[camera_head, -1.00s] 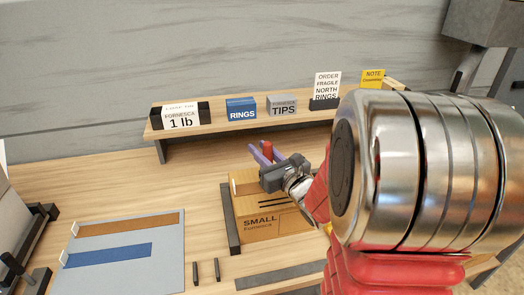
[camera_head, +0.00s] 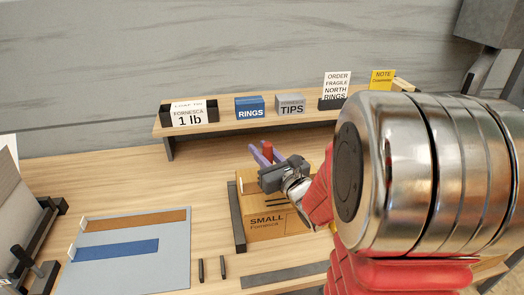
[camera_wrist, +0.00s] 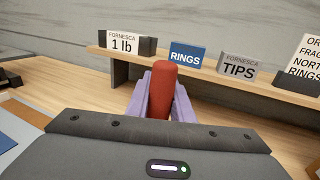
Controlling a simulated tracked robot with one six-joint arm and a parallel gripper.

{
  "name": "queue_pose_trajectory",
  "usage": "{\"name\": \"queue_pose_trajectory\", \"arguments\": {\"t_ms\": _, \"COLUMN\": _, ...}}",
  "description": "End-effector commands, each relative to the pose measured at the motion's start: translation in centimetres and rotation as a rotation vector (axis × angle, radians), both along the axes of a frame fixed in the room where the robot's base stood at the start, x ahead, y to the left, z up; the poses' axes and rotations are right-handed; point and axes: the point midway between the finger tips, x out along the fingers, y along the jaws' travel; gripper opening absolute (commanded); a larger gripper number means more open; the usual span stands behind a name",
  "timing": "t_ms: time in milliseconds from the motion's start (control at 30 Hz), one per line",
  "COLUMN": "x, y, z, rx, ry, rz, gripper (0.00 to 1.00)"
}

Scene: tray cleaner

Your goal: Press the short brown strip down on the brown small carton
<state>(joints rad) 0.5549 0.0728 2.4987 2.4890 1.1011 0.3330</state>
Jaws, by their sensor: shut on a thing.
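The brown small carton (camera_head: 267,226), marked SMALL, stands on the bench in the head view. My gripper (camera_head: 266,154) is above the carton's far part, with purple fingers shut on a red cylinder (camera_wrist: 164,88). The cylinder stands upright between the fingers in the wrist view, and its lower end is hidden. It also shows in the head view (camera_head: 267,147). My gripper and arm cover part of the carton's top. I cannot make out a short brown strip on the carton or whether the cylinder touches it. A longer brown strip (camera_head: 135,219) lies on the grey mat.
A blue strip (camera_head: 115,250) lies on the grey mat (camera_head: 120,275) at left. A dark bar (camera_head: 237,217) runs along the carton's left side. Two small black pegs (camera_head: 201,270) and a grey bar (camera_head: 285,275) are in front. A shelf (camera_head: 240,124) with labelled boxes stands behind.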

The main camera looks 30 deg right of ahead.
Motion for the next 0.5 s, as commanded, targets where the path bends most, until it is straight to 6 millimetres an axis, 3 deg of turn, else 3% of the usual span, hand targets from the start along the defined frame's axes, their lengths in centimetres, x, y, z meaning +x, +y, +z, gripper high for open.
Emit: {"name": "queue_pose_trajectory", "arguments": {"t_ms": 500, "x": 0.5, "y": 1.7, "z": -0.1, "rx": 0.002, "ry": 0.004, "rz": 0.003, "gripper": 0.00}}
